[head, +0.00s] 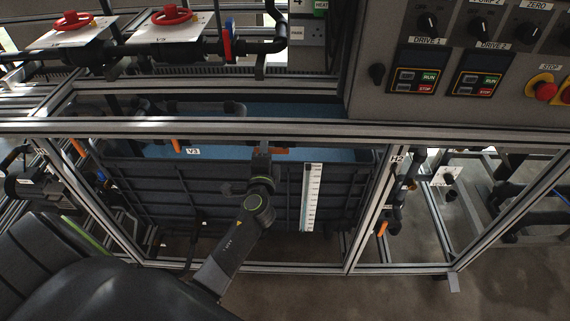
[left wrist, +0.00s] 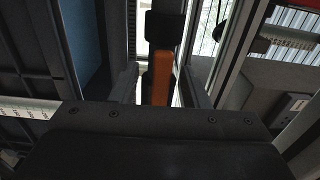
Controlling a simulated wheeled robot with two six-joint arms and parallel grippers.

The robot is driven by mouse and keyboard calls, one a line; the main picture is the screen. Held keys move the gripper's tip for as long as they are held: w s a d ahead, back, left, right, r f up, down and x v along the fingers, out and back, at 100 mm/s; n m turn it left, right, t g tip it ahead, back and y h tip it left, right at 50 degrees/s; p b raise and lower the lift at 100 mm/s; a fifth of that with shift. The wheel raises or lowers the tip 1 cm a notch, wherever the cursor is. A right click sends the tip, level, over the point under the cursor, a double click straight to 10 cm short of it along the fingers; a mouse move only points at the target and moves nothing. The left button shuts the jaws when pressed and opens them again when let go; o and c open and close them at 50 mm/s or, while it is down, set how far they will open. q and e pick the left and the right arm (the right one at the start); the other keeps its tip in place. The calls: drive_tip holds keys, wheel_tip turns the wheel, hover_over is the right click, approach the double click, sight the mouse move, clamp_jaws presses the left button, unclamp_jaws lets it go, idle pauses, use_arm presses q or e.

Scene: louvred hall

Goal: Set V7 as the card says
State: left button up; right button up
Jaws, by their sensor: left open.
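My left gripper (head: 262,158) reaches forward to the frame's crossbar, above the dark tank front. It is open. An orange lever (left wrist: 161,78) with a black fitting above it shows between its fingers in the left wrist view; I cannot tell whether they touch it. In the head view an orange handle (head: 279,151) shows just right of the gripper, partly hidden by it. No V7 label is readable, so I cannot tell whether this is V7. I see no card that I can read. My right gripper is not in view.
A tag V3 (head: 193,151) sits left of the gripper, near another orange handle (head: 176,146). Red handwheels (head: 171,15) stand at the upper left. A control panel (head: 460,65) fills the upper right. Metal rails (head: 300,126) cross in front of the tank.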

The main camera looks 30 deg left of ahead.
use_arm(q)
drive_tip(key=v, duration=0.7)
idle(0.6)
